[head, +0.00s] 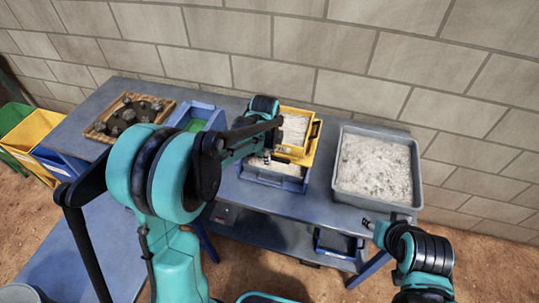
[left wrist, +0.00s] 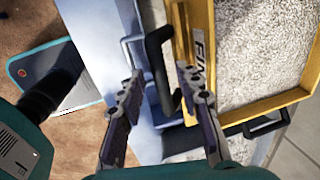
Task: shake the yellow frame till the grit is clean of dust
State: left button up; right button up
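The yellow frame (head: 309,151) holds pale grey grit (head: 294,128) and sits over a blue tray (head: 300,187) on the table. In the left wrist view the yellow frame (left wrist: 268,107) fills the right side, with speckled grit (left wrist: 255,50) inside. A black handle (left wrist: 158,75) stands on its near side. My left gripper (left wrist: 160,72) is open, with a finger on either side of this handle and a gap visible. In the head view my left gripper (head: 268,140) is at the frame's left side. My right gripper (head: 380,226) is below the grey bin, away from the frame; its fingers are too small to judge.
A grey bin (head: 378,197) of pale grit stands right of the frame on the blue table (head: 75,128). A blue bin (head: 209,115) with green inside and a wooden tray (head: 98,127) with dark lumps stand left. A block wall (head: 350,60) closes the back.

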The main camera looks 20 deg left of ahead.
pick_arm(q)
notch_tip(320, 180, up, 12)
jog(key=s, duration=0.2)
jog(key=shift+s, duration=0.15)
dwell(0.4)
jog(key=shift+s+f, duration=0.1)
jog(key=shift+f, duration=0.05)
